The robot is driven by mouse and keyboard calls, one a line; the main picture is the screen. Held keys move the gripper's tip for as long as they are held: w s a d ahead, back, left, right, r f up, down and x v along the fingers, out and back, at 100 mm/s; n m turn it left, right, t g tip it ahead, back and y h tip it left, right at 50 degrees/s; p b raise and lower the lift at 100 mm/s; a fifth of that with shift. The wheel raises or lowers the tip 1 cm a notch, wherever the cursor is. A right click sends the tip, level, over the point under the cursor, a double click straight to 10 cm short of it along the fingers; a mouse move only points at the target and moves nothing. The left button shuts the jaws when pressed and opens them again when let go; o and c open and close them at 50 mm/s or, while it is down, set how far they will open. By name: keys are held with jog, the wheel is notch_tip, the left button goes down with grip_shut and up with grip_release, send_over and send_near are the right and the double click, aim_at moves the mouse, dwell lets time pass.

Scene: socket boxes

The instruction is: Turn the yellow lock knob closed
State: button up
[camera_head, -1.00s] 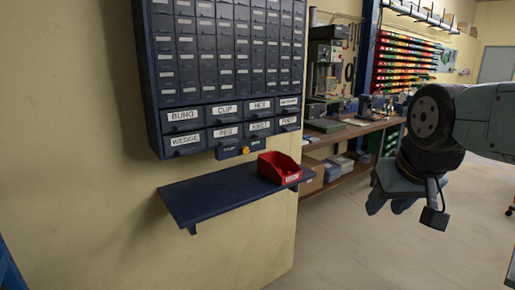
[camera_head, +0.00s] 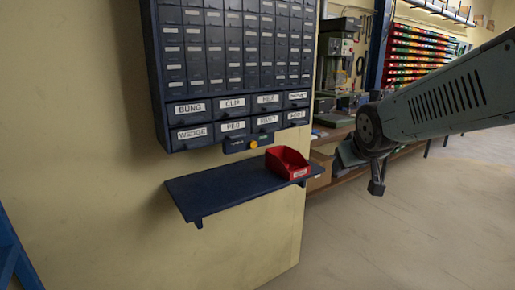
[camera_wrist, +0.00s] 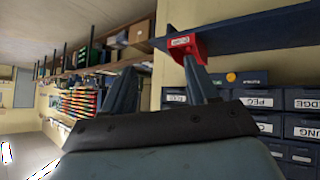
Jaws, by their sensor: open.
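The yellow lock knob (camera_head: 253,145) sits on a small dark blue plate (camera_head: 236,145) under the labelled drawers of the wall cabinet. It also shows in the wrist view as a small yellow dot (camera_wrist: 231,77); its turn position is too small to read. My gripper (camera_head: 345,155) is to the right of the cabinet and apart from the knob, mostly hidden behind my wrist in the head view. In the wrist view my gripper (camera_wrist: 155,75) has its two fingers spread, with nothing between them.
A dark blue shelf (camera_head: 215,193) juts from the wall below the knob. A red bin (camera_head: 287,165) stands on its right end. The drawer cabinet (camera_head: 172,80) rises above. A workbench with a drill press (camera_head: 335,65) is behind my arm. The floor at right is clear.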

jog(key=w+a+f+n+t+y, duration=0.25)
jog(key=w+a, duration=0.25)
jog(key=w, duration=0.6)
jog(key=n+t+y, duration=0.3)
jog(key=n+y, duration=0.1)
jog(key=y, duration=0.4)
send_near(254, 145)
jog(key=x, duration=0.8)
jog(key=shift+c, duration=0.3)
jog(key=c, duration=1)
